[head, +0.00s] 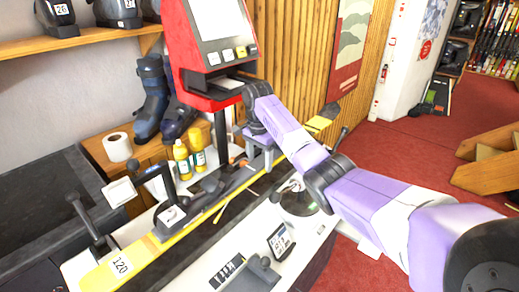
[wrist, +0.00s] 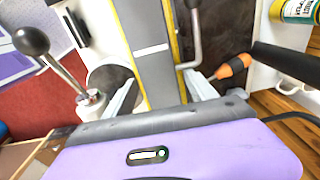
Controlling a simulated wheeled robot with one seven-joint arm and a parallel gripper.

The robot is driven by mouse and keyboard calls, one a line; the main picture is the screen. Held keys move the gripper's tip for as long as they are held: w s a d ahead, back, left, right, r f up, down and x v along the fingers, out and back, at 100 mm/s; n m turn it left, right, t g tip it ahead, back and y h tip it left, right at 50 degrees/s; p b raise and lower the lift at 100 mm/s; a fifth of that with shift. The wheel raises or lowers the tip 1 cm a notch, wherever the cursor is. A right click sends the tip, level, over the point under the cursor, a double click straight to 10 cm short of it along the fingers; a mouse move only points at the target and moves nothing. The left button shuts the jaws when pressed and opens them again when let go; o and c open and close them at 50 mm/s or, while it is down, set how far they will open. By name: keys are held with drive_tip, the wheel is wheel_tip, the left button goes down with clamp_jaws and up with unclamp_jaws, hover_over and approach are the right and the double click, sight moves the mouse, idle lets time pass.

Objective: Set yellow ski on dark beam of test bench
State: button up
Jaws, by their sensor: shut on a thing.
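The yellow ski (head: 160,253) runs diagonally over the bench, with a "120" label at its near end and a binding on top. My gripper (head: 262,158) is shut on the ski towards its far part. In the wrist view the ski (wrist: 150,50) is a grey strip with yellow edges, passing between the fingers of my gripper (wrist: 160,98). A dark strip along the bench (head: 200,248), which looks like the dark beam, shows beside and below the ski. I cannot tell whether the ski touches it.
A red machine with a screen (head: 215,50) stands behind the ski. Yellow bottles (head: 182,160), a paper roll (head: 117,147) and dark boots (head: 150,100) are at the back. An orange screwdriver (wrist: 232,67) and a ball-knob lever (wrist: 32,40) flank the ski. A small display (head: 280,241) stands in front.

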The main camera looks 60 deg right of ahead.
sight(259, 162)
drive_tip(key=shift+d+f+p, duration=0.1)
drive_tip(key=shift+f+p, duration=0.2)
drive_tip(key=shift+f, duration=2.25)
drive_tip(key=shift+f, duration=0.6)
drive_tip(key=o, duration=1.9)
drive_tip(key=shift+f, duration=0.15)
drive_tip(key=r, duration=1.3)
drive_tip(key=shift+a+r, duration=0.15)
drive_tip(key=shift+a, duration=0.25)
